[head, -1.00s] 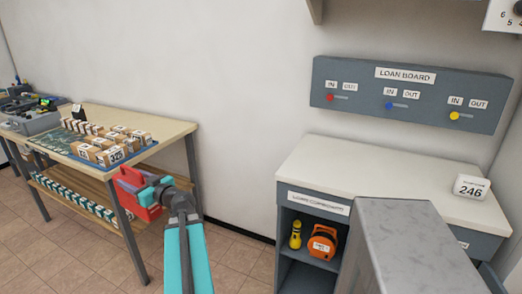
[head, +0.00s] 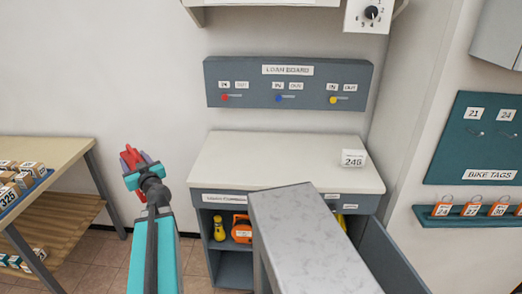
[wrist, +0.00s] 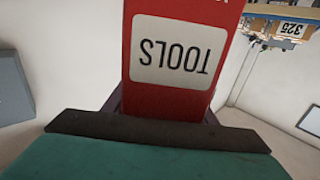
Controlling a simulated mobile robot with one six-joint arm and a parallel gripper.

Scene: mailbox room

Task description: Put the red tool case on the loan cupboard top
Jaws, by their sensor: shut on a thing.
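The red tool case (wrist: 180,95) fills the middle of the wrist view, with a white TOOLS label that reads upside down. My gripper (head: 139,168) is shut on it and holds it in the air, left of the loan cupboard. In the head view only a small red part of the case (head: 130,156) shows beyond my gripper. The loan cupboard top (head: 230,160) is a pale, mostly bare surface at the centre. A white block marked 246 (head: 353,158) stands at its right rear.
The loan board (head: 288,83) hangs on the wall above the cupboard. Inside the cupboard are a yellow torch (head: 219,229) and an orange item (head: 242,228). A grey speckled slab (head: 310,245) stands in front. A wooden table (head: 40,152) with parcels is at left; bike tags hang at right.

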